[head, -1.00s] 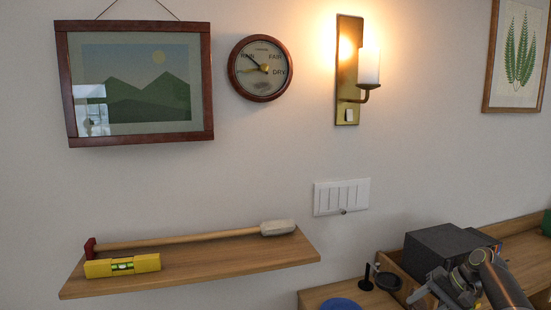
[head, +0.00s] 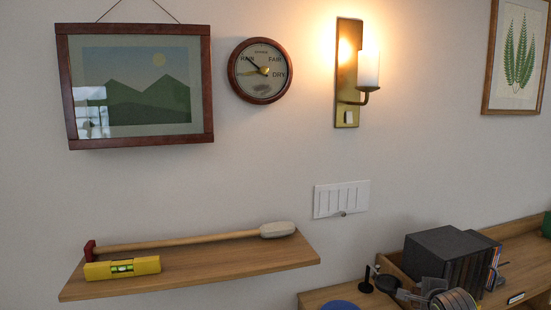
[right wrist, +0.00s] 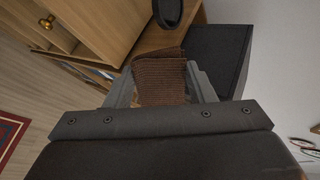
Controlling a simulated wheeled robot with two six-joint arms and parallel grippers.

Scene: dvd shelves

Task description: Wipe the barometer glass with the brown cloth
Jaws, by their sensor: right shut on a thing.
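The round barometer (head: 260,70) with a dark red-brown rim hangs on the wall, right of the framed landscape. Its dial shows lettering and a dark smudge low on the glass. The brown ribbed cloth (right wrist: 160,78) is in the right wrist view, pinched between the fingers of my right gripper (right wrist: 163,72). The cloth hides part of the space between the fingertips. In the head view the cloth is not visible, and only a small part of my right arm shows at the bottom right edge, well below and right of the barometer. My left gripper is in neither view.
A wall lamp (head: 347,75) stands out right of the barometer, with a switch plate (head: 341,199) below. A shelf (head: 220,262) holds a long-handled tool (head: 180,241) and a yellow level (head: 122,268). Dark cases (head: 440,250) stand on the lower right shelf.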

